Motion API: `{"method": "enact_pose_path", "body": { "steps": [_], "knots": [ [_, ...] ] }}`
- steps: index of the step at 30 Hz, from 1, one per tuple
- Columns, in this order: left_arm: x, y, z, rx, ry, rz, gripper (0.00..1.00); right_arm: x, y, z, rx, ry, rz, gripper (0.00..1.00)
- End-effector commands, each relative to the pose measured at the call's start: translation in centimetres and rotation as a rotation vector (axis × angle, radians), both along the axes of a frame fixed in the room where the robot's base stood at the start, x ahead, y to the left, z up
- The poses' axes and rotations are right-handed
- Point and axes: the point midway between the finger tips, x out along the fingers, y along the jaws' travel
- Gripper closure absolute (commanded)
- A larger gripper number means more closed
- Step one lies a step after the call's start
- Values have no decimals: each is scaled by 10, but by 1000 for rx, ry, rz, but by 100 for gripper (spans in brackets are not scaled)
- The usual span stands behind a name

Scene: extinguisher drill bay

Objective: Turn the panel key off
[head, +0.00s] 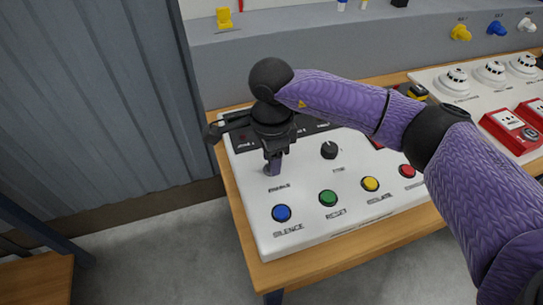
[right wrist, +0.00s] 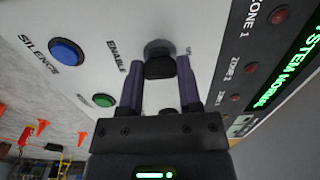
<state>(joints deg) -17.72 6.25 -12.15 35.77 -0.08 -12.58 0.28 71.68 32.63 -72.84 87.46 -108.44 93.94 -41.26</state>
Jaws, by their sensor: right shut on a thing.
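The white control panel (head: 310,215) lies on a wooden table. Its key switch (head: 268,171) is at the panel's left, above the ENABLE label. In the head view my right gripper (head: 274,165) points down over it and mostly hides the key. In the right wrist view the black key head (right wrist: 160,68) stands in front of a round grey collar (right wrist: 158,46). My right gripper (right wrist: 160,82) has one finger on each side of the key head and is shut on it. The key's exact turn angle is hard to tell. My left gripper is not in view.
Nearby are a black knob (head: 329,150) and blue (head: 282,213), green (head: 328,198), yellow (head: 370,184) and red (head: 407,171) buttons. A white board (head: 470,85) with round detectors and red call boxes (head: 510,131) lies to the right. A grey wall (head: 110,100) stands left.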

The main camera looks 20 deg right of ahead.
Motion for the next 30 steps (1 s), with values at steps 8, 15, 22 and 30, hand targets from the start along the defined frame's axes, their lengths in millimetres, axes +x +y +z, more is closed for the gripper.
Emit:
{"method": "enact_pose_path", "body": {
  "steps": [8, 15, 22, 30],
  "knots": [
    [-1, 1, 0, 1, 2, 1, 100, 0, 0, 1, 0, -2, 4, 100],
    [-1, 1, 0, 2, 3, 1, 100, 0, 0, 1, 0, -2, 3, 24],
    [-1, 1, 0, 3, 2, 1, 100, 0, 0, 0, 0, -1, 3, 21],
    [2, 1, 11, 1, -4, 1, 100, 1, 0, 45, 0, -6, 3, 21]
  ]
}}
